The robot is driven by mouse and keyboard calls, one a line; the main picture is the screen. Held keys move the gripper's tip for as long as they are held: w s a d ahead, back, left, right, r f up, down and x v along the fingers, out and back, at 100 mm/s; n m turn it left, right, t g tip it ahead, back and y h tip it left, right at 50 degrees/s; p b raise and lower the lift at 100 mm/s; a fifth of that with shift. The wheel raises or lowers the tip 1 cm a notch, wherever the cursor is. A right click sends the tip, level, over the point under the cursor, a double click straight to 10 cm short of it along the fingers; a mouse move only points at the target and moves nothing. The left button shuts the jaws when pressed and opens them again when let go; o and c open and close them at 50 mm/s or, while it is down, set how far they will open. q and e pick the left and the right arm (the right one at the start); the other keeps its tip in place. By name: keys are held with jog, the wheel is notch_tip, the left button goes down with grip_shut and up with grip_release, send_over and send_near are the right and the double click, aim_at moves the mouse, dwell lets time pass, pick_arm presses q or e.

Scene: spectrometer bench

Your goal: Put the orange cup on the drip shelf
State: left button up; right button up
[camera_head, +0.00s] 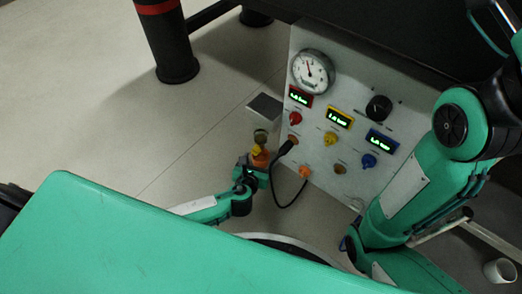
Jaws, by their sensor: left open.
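The orange cup (260,157) is small in the head view, left of the instrument panel's lower part. A small olive-brown round piece (260,136) shows just above it; I cannot tell whether it is part of the cup. My left gripper (254,168) is open, right at the cup's lower side. Whether its fingers touch the cup is too small to tell. A dark flat plate (264,107), which looks like the drip shelf, is at the panel's left edge, above the cup in the picture. I see nothing on it. My right arm fills the right side; its gripper cannot be made out.
The light panel (318,160) carries a round gauge (312,71), lit displays and coloured knobs. A black cable (276,188) loops from it close to my left gripper. A white cup (500,270) is at the lower right. Bare floor (130,130) lies left of the panel.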

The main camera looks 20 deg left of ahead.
pick_arm(q)
jog(key=p+v, duration=0.2)
jog(key=v, duration=0.4)
jog(key=shift+s+p, duration=0.25)
jog(key=shift+p, duration=0.05)
jog(key=shift+r, duration=0.1)
